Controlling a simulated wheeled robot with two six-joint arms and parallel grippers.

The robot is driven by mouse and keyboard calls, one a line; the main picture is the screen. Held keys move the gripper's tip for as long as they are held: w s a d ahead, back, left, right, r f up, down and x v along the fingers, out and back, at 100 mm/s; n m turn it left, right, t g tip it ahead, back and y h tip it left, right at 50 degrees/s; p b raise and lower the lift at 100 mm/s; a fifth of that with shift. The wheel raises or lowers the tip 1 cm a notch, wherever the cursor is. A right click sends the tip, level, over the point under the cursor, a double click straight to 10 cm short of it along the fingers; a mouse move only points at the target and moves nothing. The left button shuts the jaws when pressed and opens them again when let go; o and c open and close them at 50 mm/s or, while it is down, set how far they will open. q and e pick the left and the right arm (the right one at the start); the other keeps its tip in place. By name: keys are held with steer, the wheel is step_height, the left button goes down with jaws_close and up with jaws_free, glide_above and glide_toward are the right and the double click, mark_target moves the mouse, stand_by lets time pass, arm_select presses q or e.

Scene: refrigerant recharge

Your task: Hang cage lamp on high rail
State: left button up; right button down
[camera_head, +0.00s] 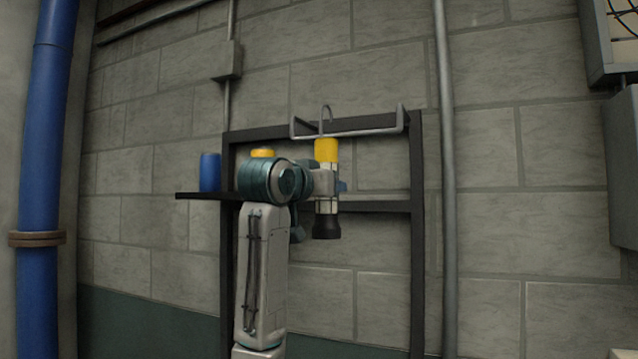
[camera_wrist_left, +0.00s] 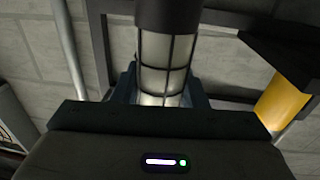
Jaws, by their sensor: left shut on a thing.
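The cage lamp (camera_head: 326,151) hangs upright, with a yellow top, a barred pale body, a black lower end and a grey hook (camera_head: 326,108) on top. My left gripper (camera_head: 331,187) is shut around its caged middle. In the left wrist view the lamp's bars (camera_wrist_left: 165,62) show between the fingers (camera_wrist_left: 165,95). The high rail (camera_head: 370,132) is a grey bar bracketed out from the top of a dark frame. The hook's curve shows above the rail line; I cannot tell whether it is over the bar or apart from it. My right gripper is out of view.
A dark shelf (camera_head: 187,196) at the left holds a blue can (camera_head: 210,171) and a yellow-topped item (camera_head: 263,153), partly hidden by my arm. The dark frame (camera_head: 416,240) stands against the block wall. A vertical grey pipe (camera_head: 446,200) runs right of it.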

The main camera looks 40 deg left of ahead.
arm_select(q)
steer(key=shift+w+r+p, duration=0.1)
steer(key=shift+w+p, duration=0.4)
steer(key=shift+w, duration=0.9)
steer(key=shift+w+f+b, duration=0.8)
steer(key=shift+w+f, duration=0.9)
steer(key=shift+f, duration=0.3)
steer(key=o, duration=1.2)
steer(key=shift+o, duration=0.4)
steer(key=shift+d, duration=0.1)
